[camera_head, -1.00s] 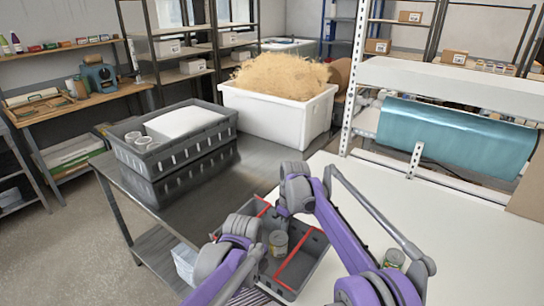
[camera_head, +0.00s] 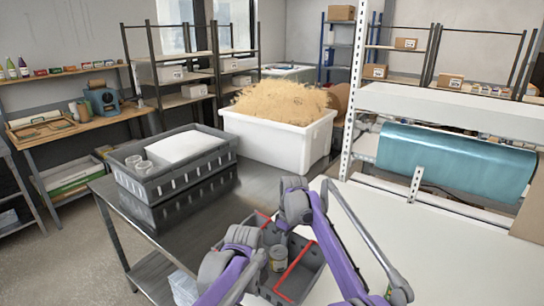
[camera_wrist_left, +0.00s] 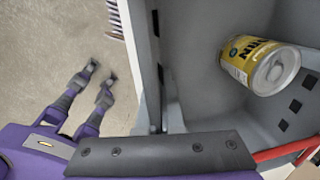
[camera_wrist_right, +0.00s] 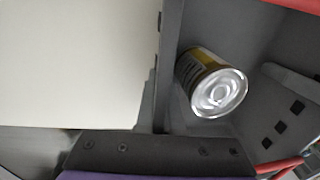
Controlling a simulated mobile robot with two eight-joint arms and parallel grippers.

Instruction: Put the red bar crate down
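The red bar crate (camera_head: 305,273) is a dark grey box with red bars across its top, low in the middle of the head view at the edge between the dark metal table and the white worktop. I cannot tell whether the crate's underside touches anything.
A grey slotted crate (camera_head: 178,185) with a white block and two jars stands on the dark metal table (camera_head: 205,225). Behind it is a white bin (camera_head: 290,143) of shavings. The white worktop (camera_head: 440,245) at right looks clear. A shelf upright (camera_head: 355,100) rises behind it.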

